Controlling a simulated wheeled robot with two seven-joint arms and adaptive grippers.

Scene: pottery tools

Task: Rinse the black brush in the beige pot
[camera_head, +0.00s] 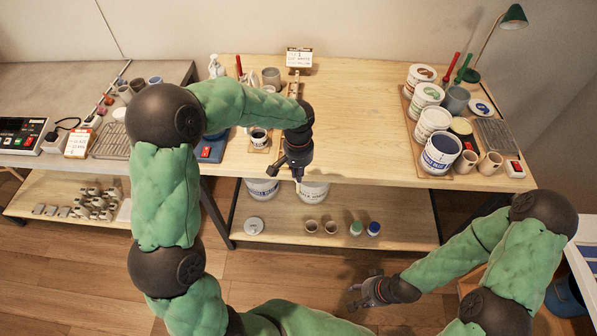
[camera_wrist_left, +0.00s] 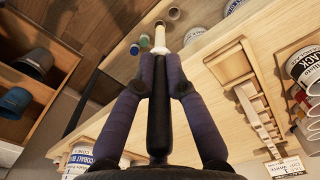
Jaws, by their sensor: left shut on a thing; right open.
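My left gripper (camera_head: 297,168) is shut on the black brush (camera_wrist_left: 158,100), whose dark handle runs between the fingers. Its pale bristle tip points down in the head view, over the table's front edge. In the left wrist view, the fingers (camera_wrist_left: 160,62) lie along both sides of the handle. I cannot tell which is the task's pot. My right gripper (camera_head: 366,291) is open and empty above the floor.
The wooden table (camera_head: 350,120) has clear room in its middle. White tubs (camera_head: 438,152) and tools crowd its right end. A wooden rack (camera_wrist_left: 250,100) and a black-labelled tub (camera_wrist_left: 305,65) are near the left gripper. White buckets (camera_head: 262,189) stand below on the shelf.

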